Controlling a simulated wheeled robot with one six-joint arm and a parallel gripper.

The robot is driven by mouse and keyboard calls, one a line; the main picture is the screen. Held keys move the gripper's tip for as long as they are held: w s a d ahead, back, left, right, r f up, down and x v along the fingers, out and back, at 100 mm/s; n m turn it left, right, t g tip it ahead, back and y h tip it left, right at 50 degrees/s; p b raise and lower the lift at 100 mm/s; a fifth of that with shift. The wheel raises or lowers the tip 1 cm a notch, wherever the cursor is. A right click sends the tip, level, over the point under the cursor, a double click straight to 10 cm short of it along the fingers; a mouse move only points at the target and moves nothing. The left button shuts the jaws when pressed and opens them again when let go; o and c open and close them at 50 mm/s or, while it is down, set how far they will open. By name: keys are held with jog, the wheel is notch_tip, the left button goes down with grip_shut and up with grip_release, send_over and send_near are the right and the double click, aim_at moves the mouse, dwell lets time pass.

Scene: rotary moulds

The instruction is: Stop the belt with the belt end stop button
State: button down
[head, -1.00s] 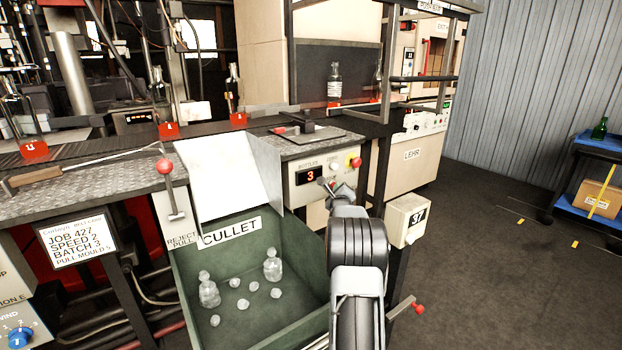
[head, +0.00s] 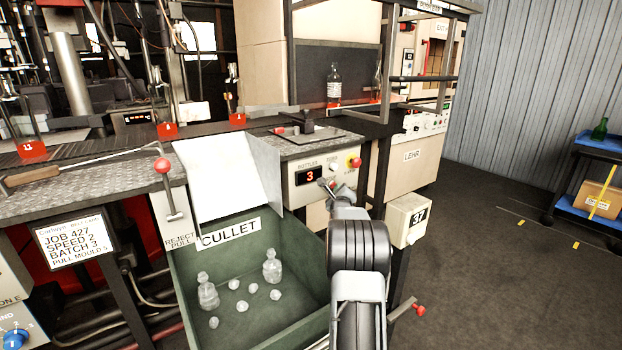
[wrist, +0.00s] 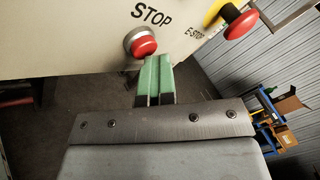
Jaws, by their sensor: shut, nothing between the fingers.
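The red STOP button (wrist: 141,43) sits in a silver collar on the cream panel in the wrist view, left of and below the word STOP. My gripper (wrist: 155,80) has its green-tipped fingers shut together and empty. In that view the fingertips appear just below and right of the button, very near it; I cannot tell whether they touch. In the head view, my gripper (head: 326,185) is at the front of the control panel (head: 304,194) with the BOTTLES counter reading 3. The gripper and wrist hide part of the panel there.
A red E-STOP on yellow (wrist: 238,20) is right of the STOP button; it also shows in the head view (head: 354,162). The green CULLET bin (head: 195,305) is below left. A box marked 37 (head: 407,221) is right of my wrist. Open floor lies further right.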

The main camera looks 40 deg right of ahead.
jog(key=shift+s+a+b, duration=0.2)
jog(key=shift+s+b, duration=0.65)
jog(key=shift+s, duration=2)
jog(key=s+a+r+n+g+y+p, duration=0.1)
jog(key=a+r+n+y+p, duration=0.2)
jog(key=a+r+n+p, duration=0.5)
jog(key=a+r+n+g+y+p, duration=0.25)
jog(key=a+r+p, duration=0.3)
jog(key=a, duration=0.55)
jog(key=s+a+r+n+y+p, duration=0.1)
jog(key=a+r+n+y+p, duration=0.2)
jog(key=a+r+n+p, duration=0.45)
jog(key=s+a+r+n+g+y+p, duration=0.2)
jog(key=s+a+r+n+g+p, duration=0.1)
jog(key=s+a+n+p, duration=0.5)
jog(key=s+a+r+n+g+y+p, duration=0.2)
jog(key=s+a+r+n+g+p, duration=0.2)
jog(key=s+a+n+p, duration=0.4)
jog(key=s+a, duration=0.4)
jog(key=shift+r, duration=0.35)
jog(key=shift+w, duration=0.1)
